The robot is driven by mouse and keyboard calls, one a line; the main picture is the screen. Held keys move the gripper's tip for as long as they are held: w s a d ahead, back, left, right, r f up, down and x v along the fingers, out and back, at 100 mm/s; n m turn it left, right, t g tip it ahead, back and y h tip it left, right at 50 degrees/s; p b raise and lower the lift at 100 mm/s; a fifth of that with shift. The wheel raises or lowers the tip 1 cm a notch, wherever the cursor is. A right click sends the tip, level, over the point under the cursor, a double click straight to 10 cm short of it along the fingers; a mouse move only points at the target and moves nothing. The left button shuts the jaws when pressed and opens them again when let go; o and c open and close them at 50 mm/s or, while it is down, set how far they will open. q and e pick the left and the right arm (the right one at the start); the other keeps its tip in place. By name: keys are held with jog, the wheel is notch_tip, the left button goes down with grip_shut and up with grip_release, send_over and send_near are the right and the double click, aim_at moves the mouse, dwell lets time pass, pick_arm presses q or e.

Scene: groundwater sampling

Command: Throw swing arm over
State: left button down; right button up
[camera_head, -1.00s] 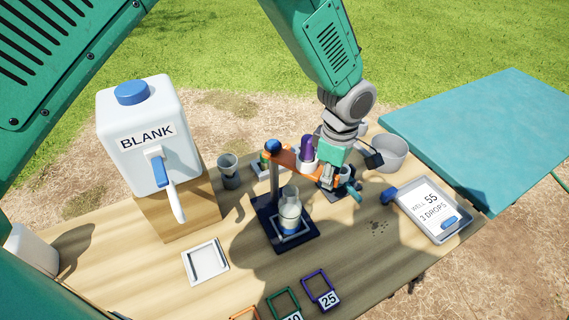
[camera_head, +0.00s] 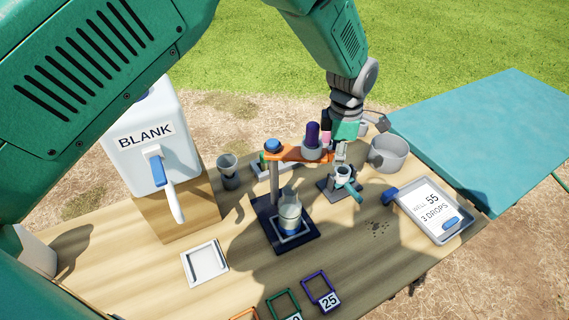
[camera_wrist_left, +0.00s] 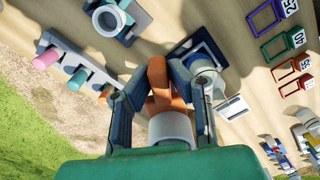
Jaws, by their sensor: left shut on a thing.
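The orange swing arm (camera_head: 290,153) reaches right from a grey post with a blue knob (camera_head: 273,146) on a dark blue stand (camera_head: 267,207). A clear bottle (camera_head: 289,212) sits on the stand below. My left gripper (camera_head: 329,150) is at the arm's right end. In the left wrist view, the left gripper (camera_wrist_left: 158,76) has its fingers shut on the orange swing arm (camera_wrist_left: 163,98), with a round pale part close below. My right gripper is not in view.
A small stand with a teal-handled piece (camera_head: 345,178) and a grey bowl (camera_head: 388,154) are near the gripper. The BLANK jug (camera_head: 150,145), grey cup (camera_head: 228,172), white tray (camera_head: 205,264) and tablet (camera_head: 430,213) lie around. Bare wood shows at front right.

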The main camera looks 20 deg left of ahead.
pick_arm(q)
jog(key=w+a+n+b, duration=0.1)
jog(key=w+a+n, duration=0.3)
jog(key=w+n, duration=0.1)
jog(key=shift+w+n, duration=0.3)
jog(key=shift+w, duration=0.35)
jog(key=c, duration=1.4)
grip_release()
jog(key=shift+d, duration=0.1)
jog(key=shift+c, duration=0.2)
jog(key=shift+d, duration=0.1)
jog(key=shift+r, duration=0.1)
notch_tip(320, 180, up, 12)
